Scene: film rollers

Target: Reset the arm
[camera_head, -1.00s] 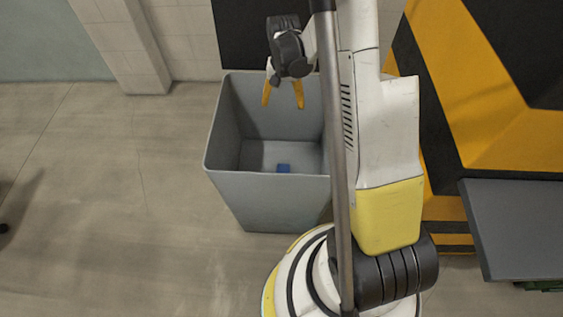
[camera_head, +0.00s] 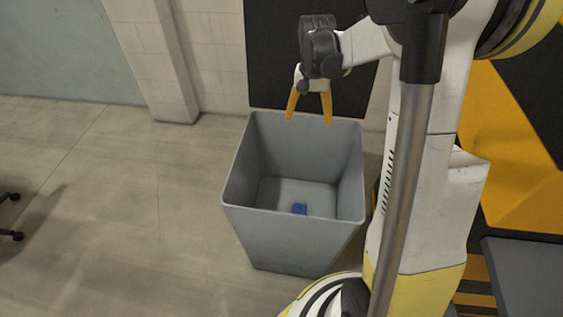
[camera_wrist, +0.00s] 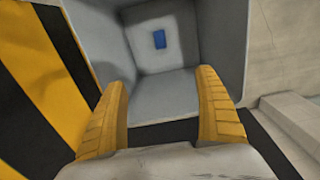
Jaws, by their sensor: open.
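My gripper (camera_head: 309,119) has two yellow fingers spread apart with nothing between them. In the head view it shows over the far rim of a grey bin (camera_head: 288,242). In the wrist view, my gripper (camera_wrist: 163,112) points down toward the open grey bin (camera_wrist: 160,97). A small blue block (camera_head: 299,209) lies on the bin's floor, apart from the fingers. The block also shows in the wrist view (camera_wrist: 159,39).
A black and yellow striped surface (camera_head: 515,150) stands to the right, with a dark grey flat top (camera_head: 530,275) at the lower right. A pale wall with a pillar (camera_head: 160,70) is behind. The concrete floor (camera_head: 100,220) on the left is mostly clear.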

